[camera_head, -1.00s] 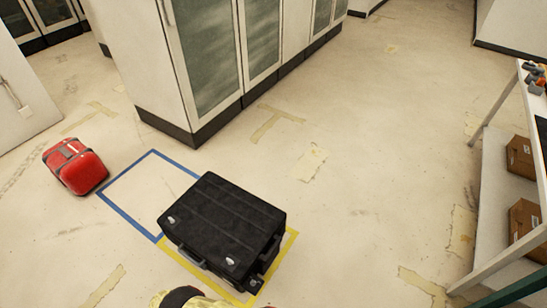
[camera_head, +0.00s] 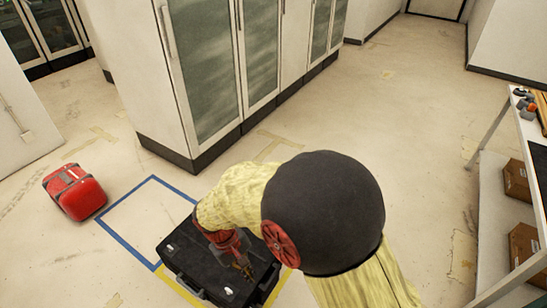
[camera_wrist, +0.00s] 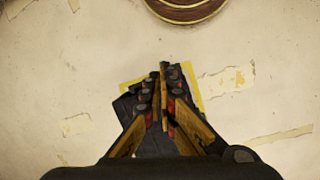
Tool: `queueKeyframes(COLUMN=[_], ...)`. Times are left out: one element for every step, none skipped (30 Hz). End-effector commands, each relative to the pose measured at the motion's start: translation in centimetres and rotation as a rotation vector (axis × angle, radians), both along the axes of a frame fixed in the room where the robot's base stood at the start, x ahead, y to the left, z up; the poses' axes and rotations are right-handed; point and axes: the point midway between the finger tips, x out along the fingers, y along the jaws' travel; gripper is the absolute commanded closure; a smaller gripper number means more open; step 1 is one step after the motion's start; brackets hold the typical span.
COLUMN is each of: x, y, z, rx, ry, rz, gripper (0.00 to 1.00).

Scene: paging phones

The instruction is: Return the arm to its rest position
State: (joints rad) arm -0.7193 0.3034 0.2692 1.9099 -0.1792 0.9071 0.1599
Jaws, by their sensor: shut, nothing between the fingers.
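My gripper (camera_head: 241,267) hangs at the end of my yellow-sleeved arm, in front of the black case in the head view, and it is shut with nothing in it. In the wrist view the two fingers of my gripper (camera_wrist: 163,95) meet at their tips, above the black case. The black case (camera_head: 190,247) lies on the floor in the yellow-taped square (camera_head: 180,287). My arm hides much of its right side. The wrist view shows part of the case (camera_wrist: 128,108) behind the fingers and some yellow tape (camera_wrist: 190,85).
An empty blue-taped square (camera_head: 125,237) lies beside the case. A red case (camera_head: 75,192) stands on the floor at the left. A white cabinet (camera_head: 175,100) with glass doors stands behind. A shelf table (camera_head: 495,180) with cardboard boxes (camera_head: 524,245) is at the right.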

Motion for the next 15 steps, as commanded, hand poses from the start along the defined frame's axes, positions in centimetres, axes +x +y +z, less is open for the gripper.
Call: queueKeyframes(x=[-0.1,-0.3,-0.6,-0.8,-1.0,-1.4,-1.7,-2.0,-2.5,-2.8,-3.2,-3.7,-4.0,-4.4,-5.0], y=[-1.5,-2.4,-3.5,-4.3,-5.1,-6.2,-7.0,-7.8,-8.9,-9.7,-10.4,-11.5,-12.2,-12.9,-13.9], z=[2.4,3.5,5.0,6.1,7.1,8.4,9.4,10.3,11.5,12.4,13.2,14.2,15.0,15.8,16.7], rx=[0.029,0.044,0.065,0.08,0.095,0.115,0.129,0.143,0.162,0.177,0.19,0.207,0.22,0.233,0.249], ry=[-0.01,-0.013,-0.02,-0.027,-0.033,-0.044,-0.052,-0.062,-0.076,-0.088,-0.1,-0.118,-0.132,-0.148,-0.169], rz=[-0.02,-0.028,-0.041,-0.051,-0.062,-0.077,-0.091,-0.104,-0.123,-0.139,-0.155,-0.179,-0.199,-0.219,-0.247], gripper=[1.0,1.0,1.0,1.0,1.0,1.0,1.0,1.0,1.0,1.0,1.0,1.0,1.0,1.0,1.0])
